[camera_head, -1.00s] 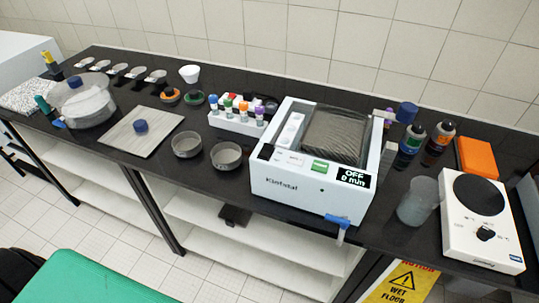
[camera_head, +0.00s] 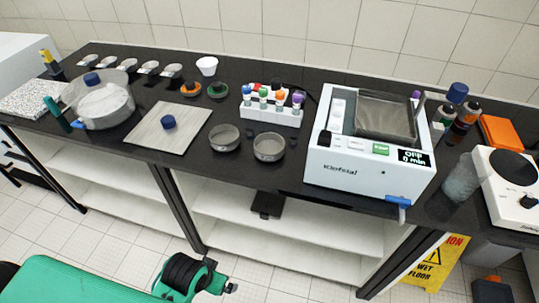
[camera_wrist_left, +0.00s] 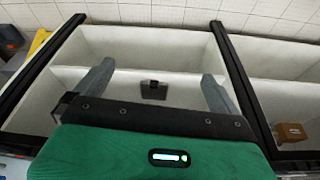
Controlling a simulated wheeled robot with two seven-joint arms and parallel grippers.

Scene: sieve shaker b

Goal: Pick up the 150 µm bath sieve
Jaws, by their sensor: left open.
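Two round grey sieve-like pans stand side by side on the black bench, a left one (camera_head: 224,139) and a right one (camera_head: 269,148). I cannot read a mesh size on either, so I cannot tell which is the 150 µm one. A white bath machine (camera_head: 365,180) with a grey basket on top and an "OFF 0 min" display stands right of them. My left gripper (camera_wrist_left: 155,90) shows in the left wrist view, fingers wide apart and empty, facing the shelves under the bench. In the head view only my green arm parts show below the bench front. My right gripper is out of view.
A grey board (camera_head: 168,140) with a blue-knobbed piece lies left of the pans. A rack of coloured bottles (camera_head: 270,117) stands behind them. A clear lidded bowl (camera_head: 100,108) stands further left. A blue valve (camera_head: 398,201) juts over the bench front edge.

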